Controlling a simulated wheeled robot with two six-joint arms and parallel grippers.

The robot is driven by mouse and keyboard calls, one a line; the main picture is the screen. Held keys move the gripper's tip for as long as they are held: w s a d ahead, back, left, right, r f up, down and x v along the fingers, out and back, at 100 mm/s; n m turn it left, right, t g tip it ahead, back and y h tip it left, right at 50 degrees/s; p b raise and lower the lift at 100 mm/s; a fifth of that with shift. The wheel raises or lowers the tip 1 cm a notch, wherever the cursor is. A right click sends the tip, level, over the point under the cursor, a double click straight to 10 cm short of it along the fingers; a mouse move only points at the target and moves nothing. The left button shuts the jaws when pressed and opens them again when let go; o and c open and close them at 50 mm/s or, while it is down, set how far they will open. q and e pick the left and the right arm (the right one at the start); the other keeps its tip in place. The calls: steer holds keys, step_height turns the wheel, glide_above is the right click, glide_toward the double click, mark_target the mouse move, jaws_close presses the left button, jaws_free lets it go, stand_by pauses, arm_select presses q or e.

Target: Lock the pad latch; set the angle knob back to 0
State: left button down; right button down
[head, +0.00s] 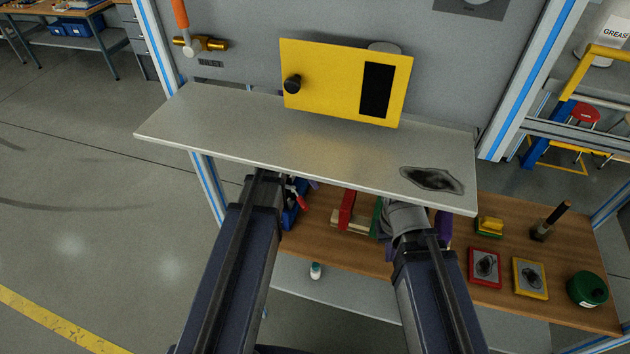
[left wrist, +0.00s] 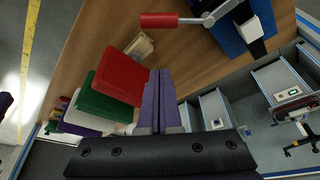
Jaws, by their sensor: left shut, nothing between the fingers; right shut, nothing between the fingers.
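A yellow panel (head: 335,100) with a black knob (head: 292,85) is on the grey wall above a grey shelf. Below the shelf, a red-handled lever (head: 299,198) with a blue part (head: 289,216) shows beside my left arm. In the left wrist view this red handle (left wrist: 172,19) is at the top, on a metal arm by a blue block (left wrist: 235,35). My left gripper (left wrist: 163,75) is shut and empty, apart from the handle. The shelf hides its fingers in the head view. My right arm reaches under the shelf; its fingers are hidden. No latch or angle marks can be read.
The grey shelf (head: 260,130) overhangs the wooden bench (head: 510,225) and both my arms. Red (left wrist: 118,75) and green (left wrist: 104,105) blocks stand close left of my left fingers. Framed samples (head: 530,277) and a green can (head: 587,289) are at the right.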

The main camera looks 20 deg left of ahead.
arm_select(q)
steer(key=p+v, duration=0.3)
steer(key=v, duration=0.2)
steer(key=shift+a+r+p, duration=0.1)
steer(key=shift+r+p, duration=0.05)
steer(key=shift+p, duration=0.2)
steer(key=s+d+f+n+g+y+b, duration=0.3)
steer(key=s+d+f+n+y+b, duration=0.1)
steer(key=s+d+f+b, duration=0.9)
steer(key=shift+s+d+f+n+b, duration=0.35)
steer(key=shift+s+f+b, duration=0.45)
steer(key=shift+f, duration=0.55)
steer(key=shift+s, duration=0.1)
